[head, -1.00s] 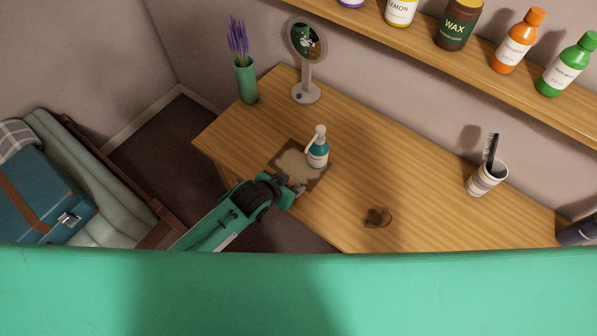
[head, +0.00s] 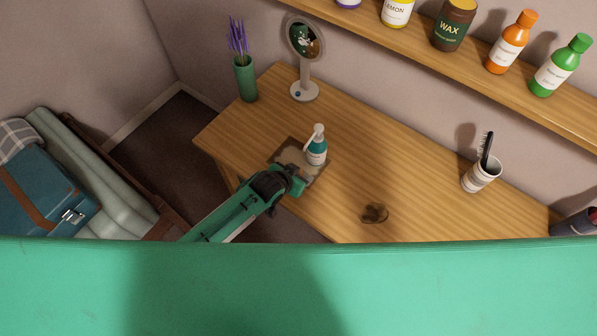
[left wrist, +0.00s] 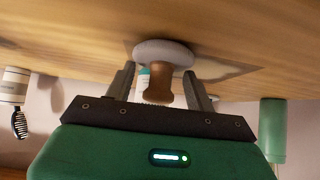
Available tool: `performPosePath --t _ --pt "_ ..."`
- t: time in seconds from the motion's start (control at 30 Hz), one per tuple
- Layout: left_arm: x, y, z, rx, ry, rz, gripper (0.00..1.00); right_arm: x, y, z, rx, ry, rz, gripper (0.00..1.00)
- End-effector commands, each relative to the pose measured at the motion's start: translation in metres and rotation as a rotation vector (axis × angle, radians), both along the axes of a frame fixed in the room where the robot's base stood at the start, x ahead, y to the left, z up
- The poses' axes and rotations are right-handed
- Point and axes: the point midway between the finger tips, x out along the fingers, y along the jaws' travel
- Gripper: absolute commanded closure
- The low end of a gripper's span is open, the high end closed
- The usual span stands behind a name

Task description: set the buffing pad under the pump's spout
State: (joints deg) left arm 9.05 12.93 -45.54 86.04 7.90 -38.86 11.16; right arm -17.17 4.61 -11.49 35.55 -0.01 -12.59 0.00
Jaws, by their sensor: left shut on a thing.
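The buffing pad (left wrist: 163,52), a pale grey disc with a brown wooden knob, shows in the left wrist view. My left gripper (left wrist: 172,88) is shut on its knob, with one finger on each side. The disc faces the table over or on the dark mat; I cannot tell whether it touches. In the head view my left gripper (head: 296,182) is at the mat's near edge and hides the pad. The teal pump bottle (head: 317,153) with a white head stands upright on the mat (head: 284,147). It shows partly behind the knob in the wrist view (left wrist: 144,80). My right gripper is out of view.
A round mirror (head: 305,90) and a green vase (head: 245,80) of lavender stand at the table's back left. A dark brown patch or small object (head: 374,213) lies to the right. A cup (head: 481,176) with a brush stands farther right.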

Motion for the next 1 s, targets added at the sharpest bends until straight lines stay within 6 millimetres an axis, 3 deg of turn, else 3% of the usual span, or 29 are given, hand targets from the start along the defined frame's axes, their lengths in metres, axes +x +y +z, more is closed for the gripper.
performPosePath --t 0.1,0.13,0.23,0.67,1.0 --pt "0.0 0.0 -0.005 0.001 0.001 0.0 0.71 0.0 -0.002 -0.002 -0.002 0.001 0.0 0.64" --pt "0.0 0.0 -0.003 0.001 0.001 0.0 0.4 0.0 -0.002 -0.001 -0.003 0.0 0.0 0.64" --pt "0.0 0.0 -0.003 0.001 0.001 0.0 0.23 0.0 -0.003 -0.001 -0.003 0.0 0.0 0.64" --pt "-0.004 0.003 0.004 0.0 0.001 0.001 0.23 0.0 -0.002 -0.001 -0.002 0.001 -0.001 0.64" --pt "-0.035 0.025 0.042 -0.001 0.0 -0.001 0.23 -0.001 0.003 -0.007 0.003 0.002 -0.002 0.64"
